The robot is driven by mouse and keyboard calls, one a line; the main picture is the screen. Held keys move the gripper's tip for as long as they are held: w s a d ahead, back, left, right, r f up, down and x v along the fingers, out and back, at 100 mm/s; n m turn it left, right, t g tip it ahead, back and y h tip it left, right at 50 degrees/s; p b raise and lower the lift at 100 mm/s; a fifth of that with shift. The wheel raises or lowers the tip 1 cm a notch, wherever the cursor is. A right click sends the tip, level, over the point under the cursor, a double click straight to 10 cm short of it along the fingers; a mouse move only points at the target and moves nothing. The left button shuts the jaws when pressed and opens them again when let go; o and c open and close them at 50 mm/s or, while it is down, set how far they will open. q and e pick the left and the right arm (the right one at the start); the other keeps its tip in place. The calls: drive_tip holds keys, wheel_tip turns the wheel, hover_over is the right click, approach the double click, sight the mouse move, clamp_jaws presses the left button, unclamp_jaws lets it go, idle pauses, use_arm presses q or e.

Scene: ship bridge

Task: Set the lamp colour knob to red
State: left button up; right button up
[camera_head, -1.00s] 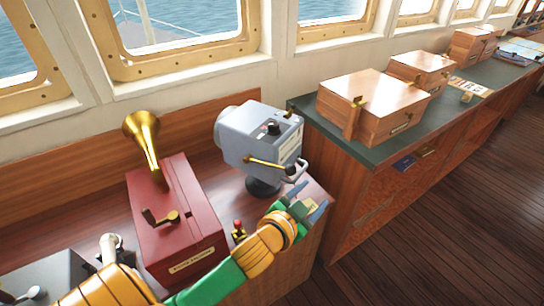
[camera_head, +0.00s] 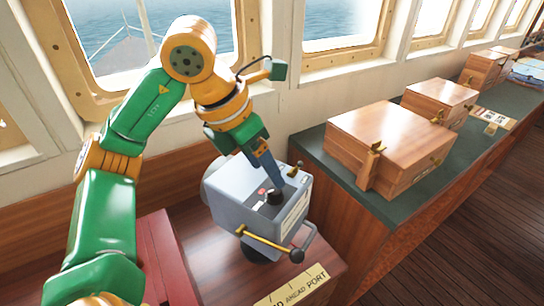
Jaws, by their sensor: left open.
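The grey signal lamp (camera_head: 238,200) stands on the wooden counter, with a brass lever on its near side and a grey handle at its right. On its top face is a dark round knob (camera_head: 273,198), with a small red mark beside it. My left gripper (camera_head: 272,182) comes down from above, its blue-grey finger at the knob. It is open; only one finger shows clearly, and I cannot tell whether it touches the knob. The knob's pointer direction is too small and partly covered to read. My right gripper is not in view.
A label plate (camera_head: 292,288) lies at the front edge. Wooden boxes (camera_head: 392,140) stand on the green-topped counter to the right. Windows are close behind my raised arm.

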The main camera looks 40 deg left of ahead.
sight(273, 188)
use_arm(q)
drive_tip(key=shift+w+a+f+y, duration=0.2)
drive_tip(key=shift+w+a, duration=0.1)
drive_tip(key=shift+a, duration=0.15)
drive_tip(key=shift+w+a+f+y, duration=0.15)
drive_tip(key=shift+w+a, duration=0.1)
drive_tip(key=shift+a, duration=0.2)
drive_tip(key=d+f, duration=0.1)
drive_tip(key=f, duration=0.1)
drive_tip(key=d+f, duration=0.1)
drive_tip(key=d, duration=0.1)
drive_tip(key=shift+s+d+f, duration=0.1)
drive_tip(key=shift+s+f, duration=0.3)
drive_tip(key=shift+w+a+f, duration=0.35)
drive_tip(key=shift+w+f, duration=0.2)
drive_tip(key=shift+f, duration=0.05)
drive_tip(key=shift+w+a+f, duration=0.1)
drive_tip(key=shift+w+a, duration=0.05)
drive_tip(key=shift+d, duration=0.25)
drive_tip(key=c, duration=0.9)
clamp_jaws()
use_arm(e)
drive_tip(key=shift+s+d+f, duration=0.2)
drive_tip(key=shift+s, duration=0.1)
